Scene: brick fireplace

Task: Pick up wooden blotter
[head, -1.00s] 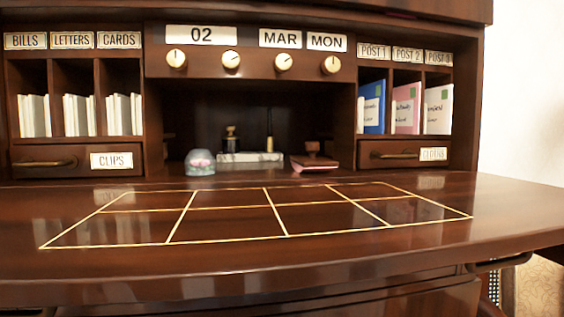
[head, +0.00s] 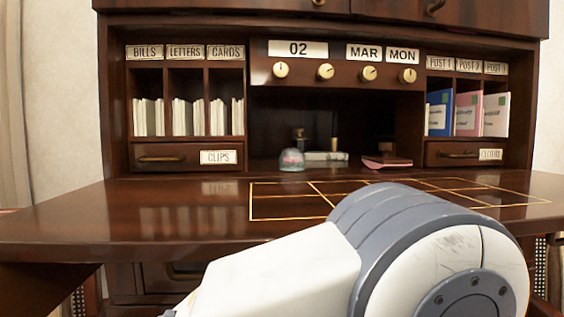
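The wooden blotter (head: 387,161) appears to be the small dark brown piece with a knob-like top and a pinkish base. It sits at the right side of the dark central recess of the desk, at the back of the desktop. It is small and dim here, so its details are hard to make out. One of my arms, white and grey, fills the lower middle and right of the head view. Neither gripper is in view.
A glass dome paperweight (head: 292,160) and a pale block with upright pieces (head: 326,156) stand left of the blotter. The desktop (head: 150,207) is bare, with a gold-lined grid partly hidden by my arm. Drawers (head: 172,157) flank the recess.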

